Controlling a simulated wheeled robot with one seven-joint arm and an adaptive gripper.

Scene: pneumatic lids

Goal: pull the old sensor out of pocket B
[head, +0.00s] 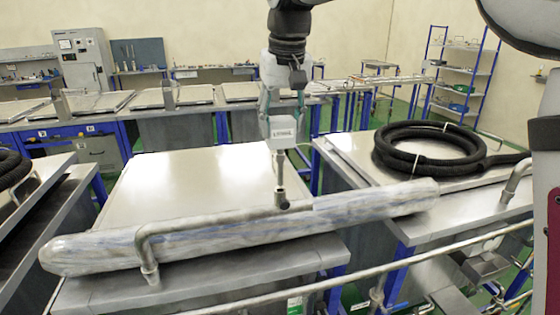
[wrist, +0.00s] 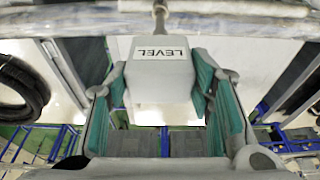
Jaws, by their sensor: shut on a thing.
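My gripper (head: 283,108) points down over the middle lid, its teal-padded fingers shut on a pale grey block-shaped sensor (head: 283,133) marked LEVEL. The sensor fills the space between the fingers in the wrist view (wrist: 160,78). A thin grey stem (head: 280,170) runs down from the sensor and widens into a dark tip beside the end of the bent handle pipe (head: 215,222). I cannot tell whether the tip touches the pipe or hangs in front of or behind it. No pocket marked B can be made out.
A long plastic-wrapped roll (head: 90,252) lies across the front of the middle lid (head: 180,185). A coiled black hose (head: 385,150) lies on the right lid. A metal rail (head: 440,250) crosses the front right. The middle lid's surface behind the roll is clear.

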